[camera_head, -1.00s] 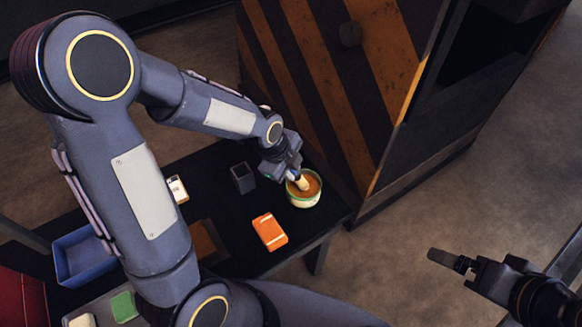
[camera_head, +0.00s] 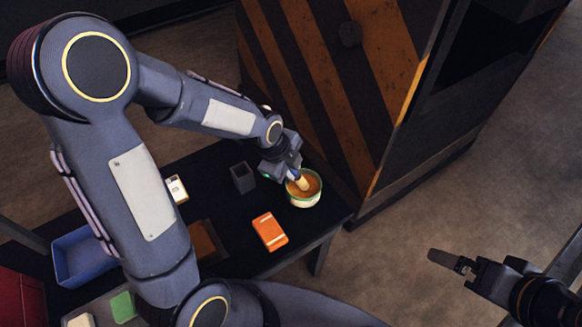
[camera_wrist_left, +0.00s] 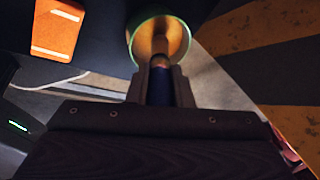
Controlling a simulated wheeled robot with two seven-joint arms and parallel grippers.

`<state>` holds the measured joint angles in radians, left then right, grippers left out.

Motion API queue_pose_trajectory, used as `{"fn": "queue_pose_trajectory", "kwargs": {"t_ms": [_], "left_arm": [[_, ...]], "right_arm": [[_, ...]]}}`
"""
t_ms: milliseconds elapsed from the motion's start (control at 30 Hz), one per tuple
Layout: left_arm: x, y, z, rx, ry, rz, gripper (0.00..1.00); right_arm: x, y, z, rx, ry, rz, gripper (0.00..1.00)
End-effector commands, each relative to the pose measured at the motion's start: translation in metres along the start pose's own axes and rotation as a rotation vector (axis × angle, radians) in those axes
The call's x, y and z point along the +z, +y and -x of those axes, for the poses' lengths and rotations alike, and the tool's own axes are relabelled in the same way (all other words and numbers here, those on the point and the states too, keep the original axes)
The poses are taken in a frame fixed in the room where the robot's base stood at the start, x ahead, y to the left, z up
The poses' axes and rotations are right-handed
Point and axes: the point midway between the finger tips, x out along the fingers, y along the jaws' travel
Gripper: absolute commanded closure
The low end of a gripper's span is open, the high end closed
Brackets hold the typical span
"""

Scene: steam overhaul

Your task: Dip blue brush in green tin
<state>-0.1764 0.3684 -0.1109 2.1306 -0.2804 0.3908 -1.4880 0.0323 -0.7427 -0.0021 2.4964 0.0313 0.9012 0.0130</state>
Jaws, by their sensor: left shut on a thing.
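The green tin (camera_head: 304,198) is a round white pot with a green rim, standing near the right end of the black table and holding something orange-brown. The blue brush (camera_head: 298,176) has a blue handle and a pale tip. My left gripper (camera_head: 291,168) is shut on its handle at the tin's left rim. The brush tip is inside the tin's opening, at the contents. In the left wrist view the brush (camera_wrist_left: 160,85) points from my fingers into the tin (camera_wrist_left: 135,32). My right gripper (camera_head: 449,261) is over the floor at right; its jaw gap cannot be made out.
An orange box (camera_head: 270,231) lies in front of the tin. A dark open holder (camera_head: 243,178) stands to its left. A blue bin (camera_head: 82,257) is at the table's left. A striped cabinet (camera_head: 345,90) rises close behind the tin.

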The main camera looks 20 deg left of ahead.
Motion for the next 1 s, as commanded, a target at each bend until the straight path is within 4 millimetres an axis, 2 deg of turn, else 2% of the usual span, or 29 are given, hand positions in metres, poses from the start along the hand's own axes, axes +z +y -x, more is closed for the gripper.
{"fn": "queue_pose_trajectory", "kwargs": {"t_ms": [167,1000], "left_arm": [[-0.001,0.0,0.004,0.005,0.0,0.0,1.0],[-0.011,-0.021,0.066,0.001,0.0,0.0,1.0]], "right_arm": [[-0.002,-0.002,0.004,0.0,0.0,0.0,0.0],[-0.022,-0.02,0.044,0.0,0.0,0.0,0.0]]}}
